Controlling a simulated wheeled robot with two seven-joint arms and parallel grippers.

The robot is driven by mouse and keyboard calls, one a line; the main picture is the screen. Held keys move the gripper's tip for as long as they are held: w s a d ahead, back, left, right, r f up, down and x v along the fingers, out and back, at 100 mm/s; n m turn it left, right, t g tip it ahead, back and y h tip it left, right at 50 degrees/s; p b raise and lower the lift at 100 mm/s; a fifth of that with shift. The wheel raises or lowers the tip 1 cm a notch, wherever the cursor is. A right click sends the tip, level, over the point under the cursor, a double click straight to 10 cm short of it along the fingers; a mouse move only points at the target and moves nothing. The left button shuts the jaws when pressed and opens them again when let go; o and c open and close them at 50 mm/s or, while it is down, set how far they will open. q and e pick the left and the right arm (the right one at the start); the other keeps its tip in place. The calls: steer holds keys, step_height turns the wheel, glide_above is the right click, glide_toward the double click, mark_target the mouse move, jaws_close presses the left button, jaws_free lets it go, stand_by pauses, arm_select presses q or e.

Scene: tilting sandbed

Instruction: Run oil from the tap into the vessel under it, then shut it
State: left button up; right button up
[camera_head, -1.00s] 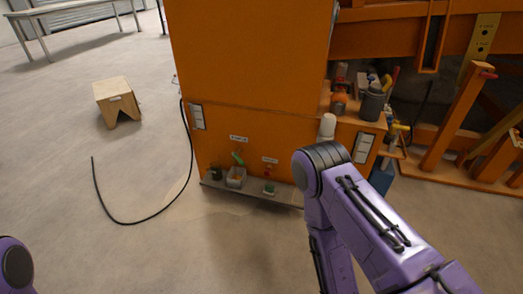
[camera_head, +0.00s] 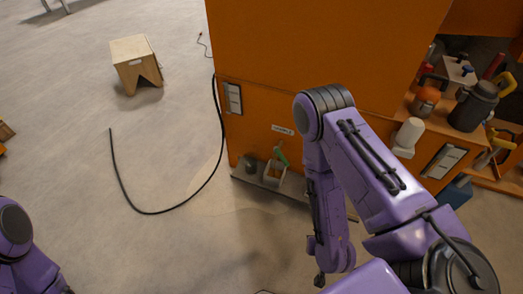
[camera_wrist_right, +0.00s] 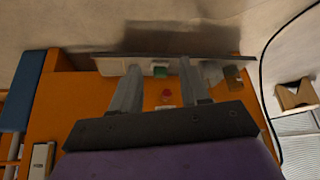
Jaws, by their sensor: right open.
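The labels are unreadable, so I cannot tell which tap holds oil. My left gripper is out of view.
The orange cabinet (camera_head: 320,60) fills the centre. A metal ledge (camera_head: 245,177) carries the containers and a dark cup (camera_head: 251,165). A black hose (camera_head: 150,211) lies on the floor at left. A wooden stool (camera_head: 137,62) stands farther back. Much floor at left is clear.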

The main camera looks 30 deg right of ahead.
steer(key=w+d+f+t+b, duration=0.1)
steer(key=w+f+t+b, duration=0.2)
steer(key=w+f+b, duration=0.35)
steer(key=n+t+y+b, duration=0.3)
steer(key=n+t+b, duration=0.1)
steer(key=t+b, duration=0.7)
glide_toward(277, 151)
steer(key=shift+g, duration=0.5)
steer(key=w+b, duration=0.2)
steer(key=w, duration=0.1)
steer(key=w+b, duration=0.1)
steer(key=w, duration=0.2)
steer(key=shift+w+d+b, duration=0.25)
steer(key=shift+w+b, duration=0.05)
steer(key=shift+b, duration=0.05)
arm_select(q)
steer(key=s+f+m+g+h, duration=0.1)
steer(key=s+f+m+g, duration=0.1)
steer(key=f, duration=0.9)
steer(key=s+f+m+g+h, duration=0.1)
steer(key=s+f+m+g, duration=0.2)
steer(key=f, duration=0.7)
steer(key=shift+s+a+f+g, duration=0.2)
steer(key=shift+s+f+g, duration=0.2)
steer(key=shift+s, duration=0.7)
arm_select(e)
steer(key=shift+w, duration=0.35)
jaws_close()
